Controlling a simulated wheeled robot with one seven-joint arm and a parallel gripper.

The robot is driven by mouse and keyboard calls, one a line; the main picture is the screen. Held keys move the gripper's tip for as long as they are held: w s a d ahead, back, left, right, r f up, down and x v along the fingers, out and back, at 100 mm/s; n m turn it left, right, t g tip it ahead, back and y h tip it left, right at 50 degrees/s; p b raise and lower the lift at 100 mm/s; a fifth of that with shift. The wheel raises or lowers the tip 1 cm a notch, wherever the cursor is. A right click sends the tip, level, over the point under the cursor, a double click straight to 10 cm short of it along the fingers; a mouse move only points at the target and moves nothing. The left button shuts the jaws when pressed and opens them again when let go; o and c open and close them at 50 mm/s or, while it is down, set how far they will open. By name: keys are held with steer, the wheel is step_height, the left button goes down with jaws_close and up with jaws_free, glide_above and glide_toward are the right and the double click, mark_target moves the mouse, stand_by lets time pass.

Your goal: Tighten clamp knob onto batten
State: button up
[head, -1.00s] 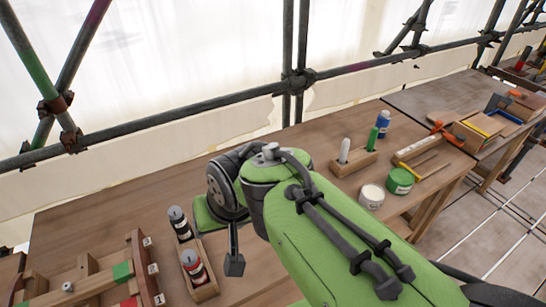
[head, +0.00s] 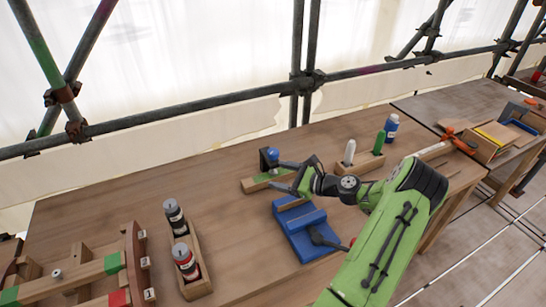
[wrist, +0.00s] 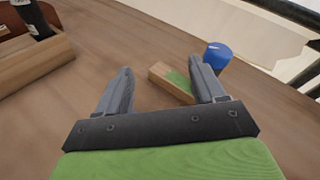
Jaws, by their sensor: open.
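The blue clamp knob (head: 272,155) sits on a dark clamp body at the far side of the bench. It also shows at the upper right of the wrist view (wrist: 217,54). The short wooden batten (head: 250,184) with a green patch lies at the clamp's foot; in the wrist view the batten (wrist: 160,78) extends behind my right finger. My gripper (head: 279,176) is open, its fingers pointing toward the clamp. The clamp's lower part is mostly hidden there.
A blue fixture (head: 300,228) with a dark lever lies just in front of my gripper. A wooden caddy (head: 201,284) with two bottles stands to the left, near a wooden frame (head: 88,270). Bottles and a rack stand at right. Bare bench lies left of the batten.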

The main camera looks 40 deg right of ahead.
mark_target(277, 156)
steer(key=s+d+m+t+h, duration=0.1)
steer(key=d+m, duration=0.1)
steer(key=s+d+f+m+t+h, duration=0.1)
steer(key=s+d+m, duration=0.1)
steer(key=d, duration=0.1)
steer(key=s+d+f+m+t+h, duration=0.1)
steer(key=d+m, duration=0.1)
steer(key=shift+s+d+m+h, duration=0.15)
steer(key=shift+s+m+h, duration=0.05)
steer(key=shift+m+h, duration=0.1)
steer(key=w, duration=0.5)
steer(key=w+b, duration=0.1)
steer(key=w, duration=0.4)
steer(key=w+a, duration=0.1)
steer(key=w, duration=0.4)
steer(key=shift+w, duration=0.4)
steer(key=shift+a, duration=0.1)
steer(key=shift+c, duration=0.5)
steer(key=c, duration=0.9)
steer(key=shift+o, duration=0.2)
steer(key=shift+h, duration=0.3)
